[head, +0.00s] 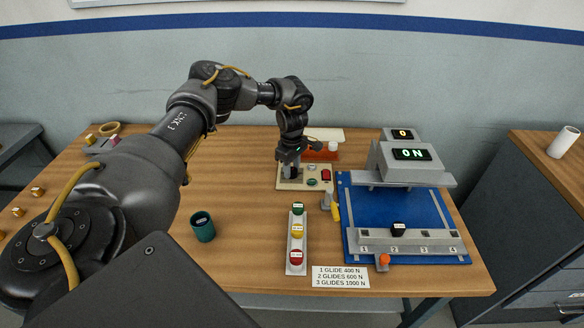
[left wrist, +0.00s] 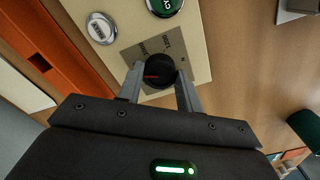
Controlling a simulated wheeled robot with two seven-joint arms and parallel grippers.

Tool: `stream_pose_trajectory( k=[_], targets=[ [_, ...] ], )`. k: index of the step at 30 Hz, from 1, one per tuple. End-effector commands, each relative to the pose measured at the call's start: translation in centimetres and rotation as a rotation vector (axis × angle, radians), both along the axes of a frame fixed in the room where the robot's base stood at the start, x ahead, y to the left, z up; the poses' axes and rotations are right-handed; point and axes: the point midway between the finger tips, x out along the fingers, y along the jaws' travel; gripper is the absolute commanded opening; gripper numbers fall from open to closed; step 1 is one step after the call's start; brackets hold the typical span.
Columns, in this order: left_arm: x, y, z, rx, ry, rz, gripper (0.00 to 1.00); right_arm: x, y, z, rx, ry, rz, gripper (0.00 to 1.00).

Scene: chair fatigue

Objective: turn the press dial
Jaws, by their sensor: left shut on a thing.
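The press dial (left wrist: 160,71) is a round black knob with a red pointer mark, on a grey plate of the cream control panel (head: 285,184). In the left wrist view, the fingers of my left gripper (left wrist: 160,82) stand on either side of the knob and are shut on it. In the head view, my left gripper (head: 290,169) reaches down onto the left part of the panel and hides the dial. The press (head: 405,160) stands right of the panel on a blue base, with a lit display reading "ON". My right gripper is not in view.
A green button (head: 312,182) and a red switch (head: 326,174) sit on the panel beside the gripper. An orange box (head: 322,152) stands behind. A rack with green, yellow and red pieces (head: 297,244) and a green cup (head: 203,227) stand nearer. Table between cup and panel is clear.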

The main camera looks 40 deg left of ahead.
Motion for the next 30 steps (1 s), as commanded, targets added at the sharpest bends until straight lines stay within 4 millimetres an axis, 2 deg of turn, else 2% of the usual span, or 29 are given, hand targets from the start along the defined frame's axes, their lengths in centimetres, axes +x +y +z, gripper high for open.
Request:
stream_pose_trajectory(
  k=[15,16,21,30],
  targets=[
    [0.13,0.00,0.14,0.000,-0.004,-0.020,0.13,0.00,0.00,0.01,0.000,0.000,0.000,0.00],
    [0.13,0.00,0.14,0.000,-0.004,-0.020,0.37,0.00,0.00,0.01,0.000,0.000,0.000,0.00],
    [0.09,0.00,0.09,0.000,-0.003,-0.020,0.57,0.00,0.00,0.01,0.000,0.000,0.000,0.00],
    [0.05,0.00,0.23,0.000,-0.002,-0.020,0.57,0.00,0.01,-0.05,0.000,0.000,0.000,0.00]
  ],
)
